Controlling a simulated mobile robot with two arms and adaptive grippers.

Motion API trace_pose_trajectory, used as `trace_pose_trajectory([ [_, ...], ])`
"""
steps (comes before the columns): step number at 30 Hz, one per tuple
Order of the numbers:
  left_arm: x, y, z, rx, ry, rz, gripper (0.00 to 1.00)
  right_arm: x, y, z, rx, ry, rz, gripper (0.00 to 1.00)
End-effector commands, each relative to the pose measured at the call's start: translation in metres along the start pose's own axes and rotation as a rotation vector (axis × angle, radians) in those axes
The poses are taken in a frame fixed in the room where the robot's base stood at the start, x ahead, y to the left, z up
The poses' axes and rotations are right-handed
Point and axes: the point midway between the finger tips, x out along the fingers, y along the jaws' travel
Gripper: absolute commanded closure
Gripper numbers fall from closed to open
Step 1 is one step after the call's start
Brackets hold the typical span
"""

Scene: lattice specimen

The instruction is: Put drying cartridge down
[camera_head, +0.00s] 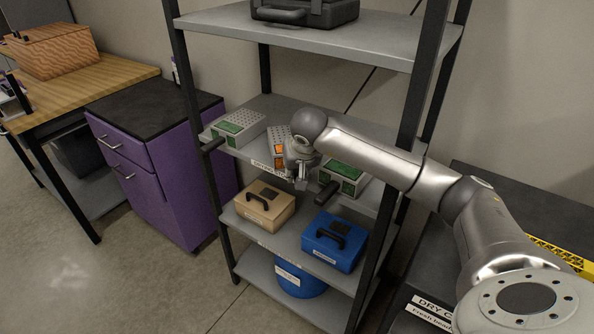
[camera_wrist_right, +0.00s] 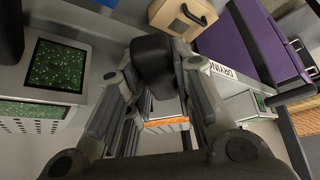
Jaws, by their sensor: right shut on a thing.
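The drying cartridge with orange panels (camera_head: 279,143) is at the middle shelf, between two cartridges with green panels. My right gripper (camera_head: 300,178) is shut on its front end and hides much of it. In the right wrist view, a dark handle (camera_wrist_right: 155,65) sits between the fingers of the gripper (camera_wrist_right: 152,88), with an orange panel (camera_wrist_right: 166,125) beyond. I cannot tell whether the cartridge's underside touches the shelf. My left gripper is not in view.
A green-panelled cartridge (camera_head: 240,127) stands to the left and another (camera_head: 343,177) close to the right, their dark handles jutting forward. Rack posts (camera_head: 410,110) flank the shelf. A tan case (camera_head: 264,205) and a blue case (camera_head: 334,243) are on the shelf below.

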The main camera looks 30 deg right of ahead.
Motion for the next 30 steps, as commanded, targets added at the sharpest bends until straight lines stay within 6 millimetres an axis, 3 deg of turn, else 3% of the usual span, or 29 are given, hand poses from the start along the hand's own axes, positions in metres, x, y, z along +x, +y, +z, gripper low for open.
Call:
trace_pose_trajectory([
  [8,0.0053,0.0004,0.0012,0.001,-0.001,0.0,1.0,0.0086,-0.0003,0.0078,-0.002,-0.012,0.002,1.0],
  [9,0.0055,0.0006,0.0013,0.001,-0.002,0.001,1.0,0.0099,-0.0002,0.0098,-0.003,-0.017,0.003,0.72],
  [13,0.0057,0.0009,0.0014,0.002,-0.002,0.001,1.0,0.0111,0.0,0.0114,-0.004,-0.021,0.005,0.56],
  [30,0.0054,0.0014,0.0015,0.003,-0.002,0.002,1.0,0.0088,-0.0001,0.0084,-0.002,-0.014,0.003,0.56],
])
